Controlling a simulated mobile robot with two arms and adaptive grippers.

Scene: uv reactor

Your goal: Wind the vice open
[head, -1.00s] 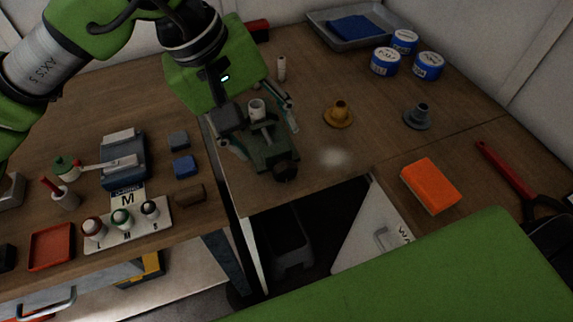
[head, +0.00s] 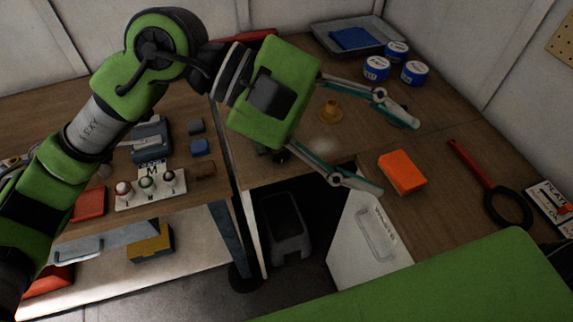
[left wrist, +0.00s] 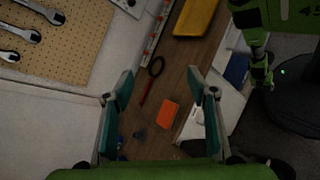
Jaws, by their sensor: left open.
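The vice (head: 272,155) is almost wholly hidden behind my left gripper's green body in the head view; only a dark bit of its front end shows below that body. Its jaws and handle cannot be made out. My left gripper (head: 397,156) is open and empty, its two fingers spread wide and pointing right, above the bench to the right of the vice. In the left wrist view the open fingers (left wrist: 160,85) have nothing between them that they touch; the bench lies well beyond them.
An orange sponge (head: 402,172), a brass-coloured flanged part (head: 330,111) and a red-handled tool (head: 472,163) lie on the right bench. Blue-and-white tins (head: 377,68) and a grey tray (head: 375,36) stand behind. A gap separates the left bench, with its marked knobs (head: 147,184).

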